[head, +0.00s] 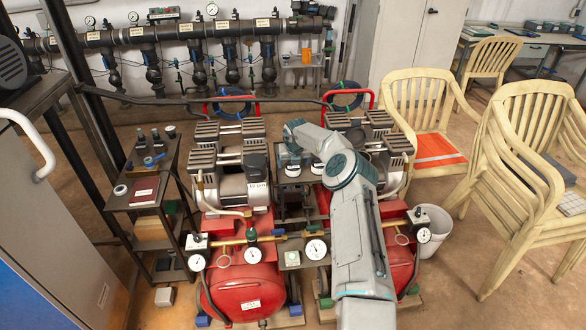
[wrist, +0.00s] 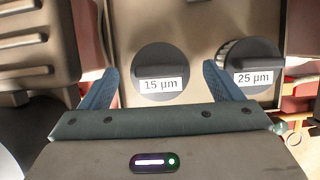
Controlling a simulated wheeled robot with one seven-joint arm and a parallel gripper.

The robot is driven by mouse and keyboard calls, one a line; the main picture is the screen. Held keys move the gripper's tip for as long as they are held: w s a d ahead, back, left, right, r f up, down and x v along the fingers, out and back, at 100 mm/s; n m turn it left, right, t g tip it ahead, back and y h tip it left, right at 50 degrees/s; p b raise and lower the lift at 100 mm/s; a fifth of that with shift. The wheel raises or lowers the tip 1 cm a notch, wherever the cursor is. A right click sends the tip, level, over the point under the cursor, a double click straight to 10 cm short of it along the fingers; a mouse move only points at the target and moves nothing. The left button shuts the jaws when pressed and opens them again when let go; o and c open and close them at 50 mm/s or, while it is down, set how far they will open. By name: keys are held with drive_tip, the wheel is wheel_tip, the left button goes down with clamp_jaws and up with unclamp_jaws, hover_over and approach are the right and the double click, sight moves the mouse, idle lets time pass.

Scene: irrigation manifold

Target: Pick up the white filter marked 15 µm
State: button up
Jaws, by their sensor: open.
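The filter marked 15 µm (wrist: 160,86) shows in the wrist view from above as a dark round cap with a raised grip bar and a white label. Its body below the cap is hidden, so I cannot see its white side. My gripper (wrist: 161,67) is open, with one blue finger left of this cap and the other right of it. The fingers appear apart from the cap; their height relative to it is unclear. In the head view my arm covers part of this area, and I cannot make out the gripper or the label there.
A similar filter marked 25 µm (wrist: 252,78), with a white ribbed side, stands close to the right finger. Both sit on a flat brownish surface (wrist: 202,30). In the head view, red compressor tanks (head: 245,290) and gauges surround the area. A white bucket (head: 431,230) stands at right.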

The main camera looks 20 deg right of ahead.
drive_tip(key=shift+x, duration=1.05)
drive_tip(key=shift+c, duration=0.3)
drive_tip(key=c, duration=1)
